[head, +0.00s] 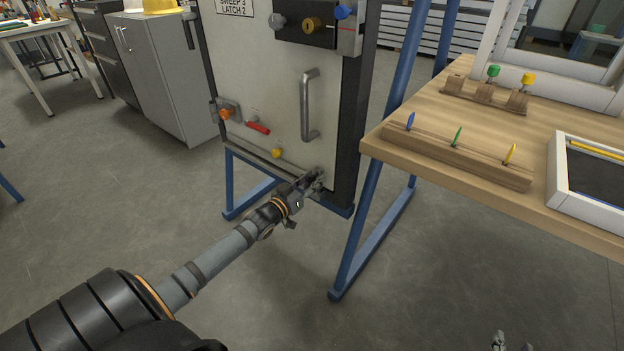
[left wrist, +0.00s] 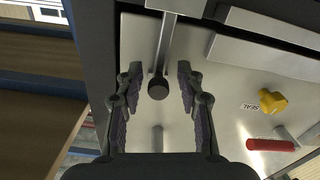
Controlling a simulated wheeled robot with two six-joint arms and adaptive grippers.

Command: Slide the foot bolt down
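The foot bolt (left wrist: 168,42) shows in the left wrist view as a metal rod ending in a round black knob (left wrist: 158,88), on the pale door panel. In the head view it is mostly hidden by my left gripper (head: 317,181), at the panel's lower right corner. In the left wrist view the left gripper (left wrist: 158,95) is open, one finger on each side of the knob, with gaps showing on both sides. My right gripper (head: 512,345) shows only as grey tips at the bottom edge of the head view.
The door panel (head: 270,75) also carries a vertical handle (head: 307,105), a red lever (head: 258,128), a yellow knob (head: 277,153) and an orange knob (head: 226,114). A wooden bench (head: 430,110) with pegs stands right. Blue legs stand below the panel. Floor in front is clear.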

